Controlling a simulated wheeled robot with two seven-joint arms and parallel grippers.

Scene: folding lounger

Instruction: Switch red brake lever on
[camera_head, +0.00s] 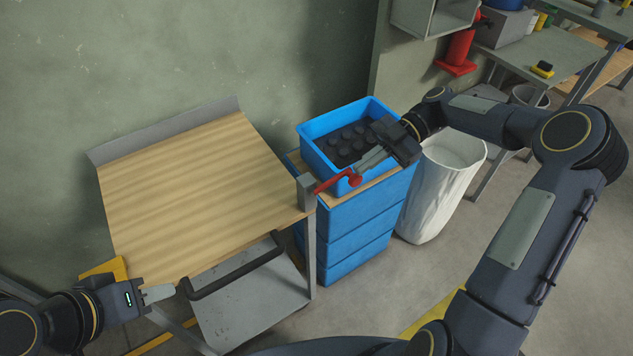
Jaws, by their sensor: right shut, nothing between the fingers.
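The red brake lever (333,182) sticks out to the right from a grey bracket (306,192) on the right edge of the wood-topped cart (195,190). It slopes up slightly to a red knob at its end. My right gripper (363,168) is shut and empty, with its fingertips at or just above the knob; I cannot tell if they touch it. My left gripper (160,293) is at the lower left, near the cart's front edge and away from the lever. Its fingers are seen edge-on, so their opening is unclear.
An open blue bin (312,157) with black parts sits on top, under my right wrist. A white waste bin (440,190) stands further right. A dark handle bar (235,275) runs below the cart's front.

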